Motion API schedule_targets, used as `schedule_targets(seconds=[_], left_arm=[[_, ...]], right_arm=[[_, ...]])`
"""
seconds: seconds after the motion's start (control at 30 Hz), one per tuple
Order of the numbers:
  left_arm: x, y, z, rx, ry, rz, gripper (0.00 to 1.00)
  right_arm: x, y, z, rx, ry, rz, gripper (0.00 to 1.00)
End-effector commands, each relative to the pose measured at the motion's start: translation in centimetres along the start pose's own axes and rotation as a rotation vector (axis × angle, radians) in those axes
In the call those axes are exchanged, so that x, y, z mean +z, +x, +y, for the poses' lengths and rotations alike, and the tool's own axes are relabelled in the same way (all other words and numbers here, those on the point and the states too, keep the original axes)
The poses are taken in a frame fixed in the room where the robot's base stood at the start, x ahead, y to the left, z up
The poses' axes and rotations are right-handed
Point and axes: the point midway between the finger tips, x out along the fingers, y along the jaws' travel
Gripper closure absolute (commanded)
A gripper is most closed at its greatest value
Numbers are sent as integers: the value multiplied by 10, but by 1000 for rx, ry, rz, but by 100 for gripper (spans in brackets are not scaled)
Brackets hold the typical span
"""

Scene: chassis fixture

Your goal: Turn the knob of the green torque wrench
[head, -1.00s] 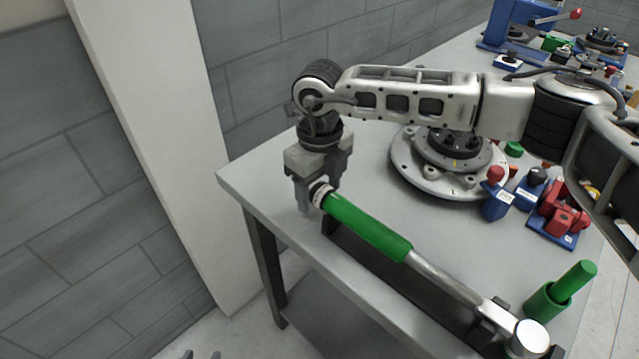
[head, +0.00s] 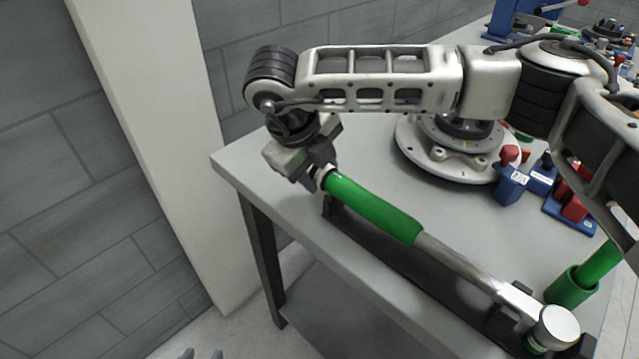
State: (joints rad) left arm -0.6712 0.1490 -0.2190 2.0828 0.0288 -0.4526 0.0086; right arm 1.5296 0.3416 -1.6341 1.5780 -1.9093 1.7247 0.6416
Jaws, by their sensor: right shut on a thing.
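The green torque wrench (head: 375,208) lies along the front edge of the table, with its green handle toward the left and its steel head toward the lower right. Its knob (head: 322,177) is at the left end of the handle, with a pale ring showing and the rest mostly covered by my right gripper. My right gripper (head: 315,180) is shut on the knob, tilted, at the table's left front corner. Of my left gripper (head: 202,354) only two fingertips show at the bottom edge. They are apart with nothing between them, well away from the wrench.
Dark holders (head: 330,207) support the wrench on the grey table (head: 240,165). A round metal flange (head: 415,150) stands behind it. Blue and red fixtures (head: 512,180) and a green cup (head: 570,288) with a green rod are at the right. A pale column (head: 165,150) stands left of the table.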

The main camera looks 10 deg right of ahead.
Motion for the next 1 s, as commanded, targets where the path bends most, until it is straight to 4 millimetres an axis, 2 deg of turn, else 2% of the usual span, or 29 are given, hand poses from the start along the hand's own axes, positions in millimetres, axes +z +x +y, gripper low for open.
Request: schedule_targets(seconds=[0.03, 0.43, 0.47, 0.5, 0.53, 0.83, 1.0], left_arm=[[5, 5, 0, 3, -7, 7, 64], [1, 4, 1, 7, -19, 16, 64], [1, 4, 1, 7, -19, 17, 64], [1, 4, 1, 7, -19, 17, 64], [1, 4, 1, 6, -19, 17, 64], [1, 4, 1, 6, -18, 17, 64], [3, 6, 1, 7, -20, 17, 64]], right_arm=[[1, 4, 3, -27, -2, -6, 83], [0, -1, 1, -60, 1, -3, 83], [0, -1, 1, -60, 1, -3, 55], [0, -1, 1, -60, 1, -3, 44], [0, -1, 1, -60, 1, -3, 39], [0, -2, 1, -59, 1, -3, 39], [1, -18, 2, -60, 1, -6, 39]])
